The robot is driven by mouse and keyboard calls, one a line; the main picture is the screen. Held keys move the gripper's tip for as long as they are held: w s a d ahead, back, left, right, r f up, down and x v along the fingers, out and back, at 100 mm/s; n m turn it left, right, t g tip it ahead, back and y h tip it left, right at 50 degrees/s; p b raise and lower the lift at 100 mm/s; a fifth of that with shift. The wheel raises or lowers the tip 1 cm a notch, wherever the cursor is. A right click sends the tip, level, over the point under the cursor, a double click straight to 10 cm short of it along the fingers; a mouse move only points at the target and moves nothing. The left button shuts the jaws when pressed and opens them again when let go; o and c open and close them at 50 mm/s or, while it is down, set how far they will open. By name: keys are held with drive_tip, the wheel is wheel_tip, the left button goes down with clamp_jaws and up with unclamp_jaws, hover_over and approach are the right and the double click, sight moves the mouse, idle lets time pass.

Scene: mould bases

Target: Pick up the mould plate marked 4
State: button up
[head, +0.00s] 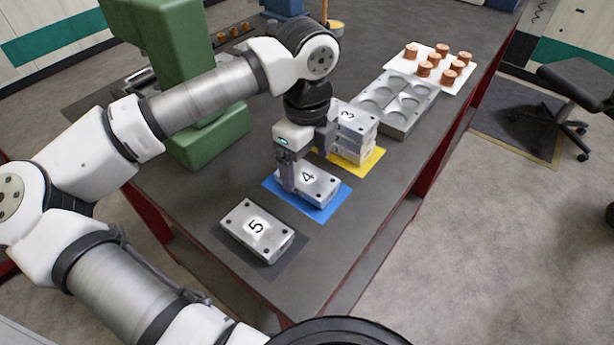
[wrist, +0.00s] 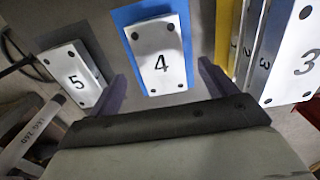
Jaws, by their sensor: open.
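The mould plate marked 4 (head: 318,187) is a silver block with dark corner holes, lying flat on a blue mat (head: 330,211). My gripper (head: 306,172) is over it, pointing down, and partly hides its far left end in the head view. In the wrist view the plate marked 4 (wrist: 160,60) lies ahead, between the lines of my open, empty fingers (wrist: 163,88). I see no contact with the plate, and the exact height of the fingertips above it is hard to tell.
The plate marked 5 (head: 257,229) lies on a dark mat nearer the front. A stack topped by the plate marked 3 (head: 353,119) stands close behind on a yellow mat (head: 372,164). A cavity mould (head: 398,103), copper pieces on a white board (head: 460,78), and a green machine (head: 208,140) are farther back.

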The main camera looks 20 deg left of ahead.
sight(307, 177)
drive_tip(key=shift+w+f+p, duration=0.1)
drive_tip(key=shift+f+p, duration=0.2)
drive_tip(key=shift+f, duration=1.4)
drive_tip(key=c, duration=1.5)
